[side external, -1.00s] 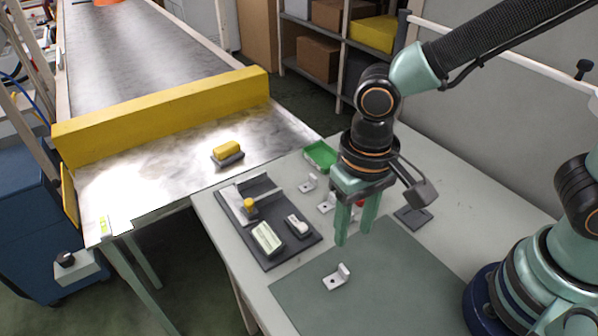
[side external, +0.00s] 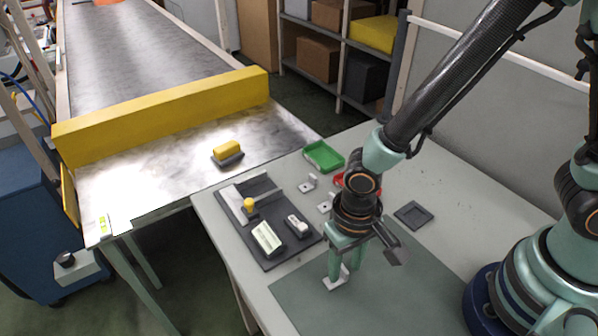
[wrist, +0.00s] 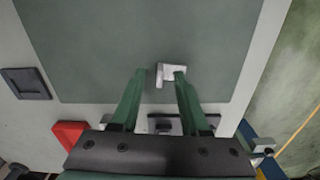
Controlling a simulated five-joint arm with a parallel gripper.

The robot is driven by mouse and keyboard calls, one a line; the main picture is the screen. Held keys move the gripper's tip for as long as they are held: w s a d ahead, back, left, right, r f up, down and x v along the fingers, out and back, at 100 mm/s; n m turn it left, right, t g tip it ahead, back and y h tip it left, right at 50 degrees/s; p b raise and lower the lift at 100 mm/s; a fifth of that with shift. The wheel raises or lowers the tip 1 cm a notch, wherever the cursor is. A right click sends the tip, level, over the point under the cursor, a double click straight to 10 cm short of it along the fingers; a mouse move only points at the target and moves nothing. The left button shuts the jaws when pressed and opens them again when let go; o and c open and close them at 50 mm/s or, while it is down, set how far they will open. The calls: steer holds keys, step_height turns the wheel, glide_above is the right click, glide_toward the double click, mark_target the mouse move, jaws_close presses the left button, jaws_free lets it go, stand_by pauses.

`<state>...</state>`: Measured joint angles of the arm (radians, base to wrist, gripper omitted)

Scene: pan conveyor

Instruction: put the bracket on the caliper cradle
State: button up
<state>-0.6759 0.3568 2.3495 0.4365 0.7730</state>
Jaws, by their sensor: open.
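The white L-shaped bracket (side external: 336,284) lies on the green-grey mat, partly hidden by my fingers. My gripper (side external: 346,272) is open, pointing down with its fingertips low around the bracket. In the wrist view the bracket (wrist: 167,70) shows at the fingertips, closer to the right finger of my gripper (wrist: 161,75). I cannot tell whether a finger touches it. A small dark holder (side external: 304,235) with a white piece on it sits on the dark board, left of my gripper; it may be the caliper cradle, but its shape is too small to be sure.
The dark board (side external: 272,258) also bears a pale ribbed block (side external: 267,239) and a yellow-knobbed fixture (side external: 250,205). Other white brackets (side external: 308,184), a green tray (side external: 324,157), a red bin (side external: 339,179) and a dark square tray (side external: 413,215) stand behind. The mat's (side external: 420,290) right part is clear.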

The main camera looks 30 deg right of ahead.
steer(key=shift+f, duration=0.45)
jaws_close()
